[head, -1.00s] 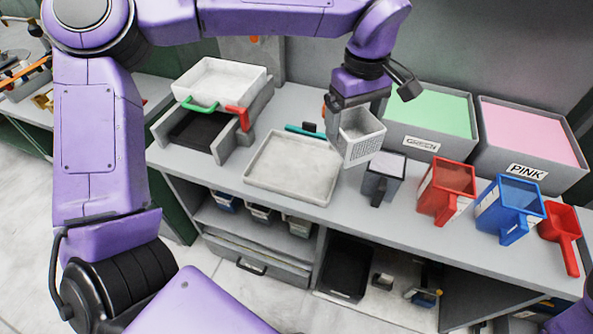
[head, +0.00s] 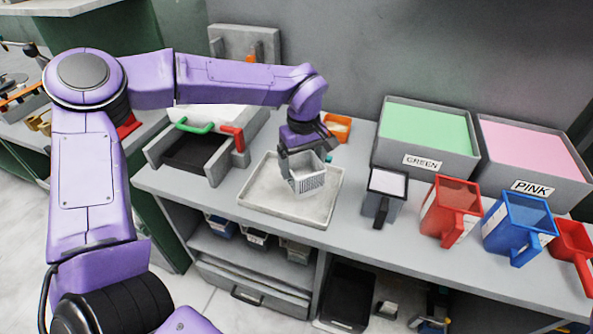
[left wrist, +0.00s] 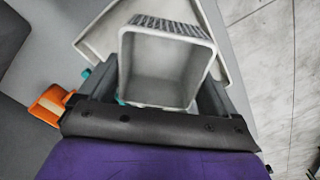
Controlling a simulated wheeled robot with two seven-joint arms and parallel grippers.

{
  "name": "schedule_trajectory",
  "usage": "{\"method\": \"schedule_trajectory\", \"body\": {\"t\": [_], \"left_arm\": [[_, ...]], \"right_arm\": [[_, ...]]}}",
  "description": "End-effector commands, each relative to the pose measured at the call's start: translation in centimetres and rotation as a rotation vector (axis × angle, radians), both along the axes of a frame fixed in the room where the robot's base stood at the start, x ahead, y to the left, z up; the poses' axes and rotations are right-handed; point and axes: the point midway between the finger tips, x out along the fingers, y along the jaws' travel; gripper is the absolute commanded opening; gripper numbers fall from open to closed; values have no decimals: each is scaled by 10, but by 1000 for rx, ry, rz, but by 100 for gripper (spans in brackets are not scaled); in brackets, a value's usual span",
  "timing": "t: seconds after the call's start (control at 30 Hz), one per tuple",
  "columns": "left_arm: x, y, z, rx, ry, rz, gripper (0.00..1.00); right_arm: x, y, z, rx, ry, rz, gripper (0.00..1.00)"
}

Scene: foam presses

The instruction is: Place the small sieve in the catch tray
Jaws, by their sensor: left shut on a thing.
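The small sieve (head: 309,177) is a white square cup with perforated walls. My left gripper (head: 301,160) is shut on it. In the head view the sieve shows over the right half of the shallow white catch tray (head: 262,205). I cannot tell whether its bottom touches the tray floor. In the left wrist view the sieve (left wrist: 166,68) sits between the dark fingers (left wrist: 165,100), its open inside facing the camera and looking empty, with the tray rim (left wrist: 95,40) behind it. My right gripper is not in view.
To the right stand a grey scoop (head: 384,192), a red scoop (head: 450,210) and a blue scoop (head: 518,226). Behind them are the GREEN bin (head: 422,163) and PINK bin (head: 538,188). A press with green and red handles (head: 232,138) stands left of the tray. An orange object (head: 338,126) lies behind.

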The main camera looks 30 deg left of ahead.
Motion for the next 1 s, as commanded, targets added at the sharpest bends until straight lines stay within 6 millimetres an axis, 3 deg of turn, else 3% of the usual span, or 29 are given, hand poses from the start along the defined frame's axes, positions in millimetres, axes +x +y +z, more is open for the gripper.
{"method": "schedule_trajectory", "body": {"t": [0.2, 0.37, 0.73, 0.77, 0.8, 1.0], "left_arm": [[3, 22, -25, 0, 2, 2, 59], [3, 21, -53, 1, 0, -1, 59], [4, 21, -59, 0, -1, -1, 59], [4, 21, -60, 0, -1, -1, 95], [4, 21, -59, 0, -1, -1, 100], [4, 21, -58, 0, -1, -1, 100]], "right_arm": [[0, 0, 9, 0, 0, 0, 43], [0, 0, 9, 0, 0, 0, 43], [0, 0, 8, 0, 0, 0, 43], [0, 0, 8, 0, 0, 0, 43], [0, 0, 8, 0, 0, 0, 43], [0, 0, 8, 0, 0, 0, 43]]}}
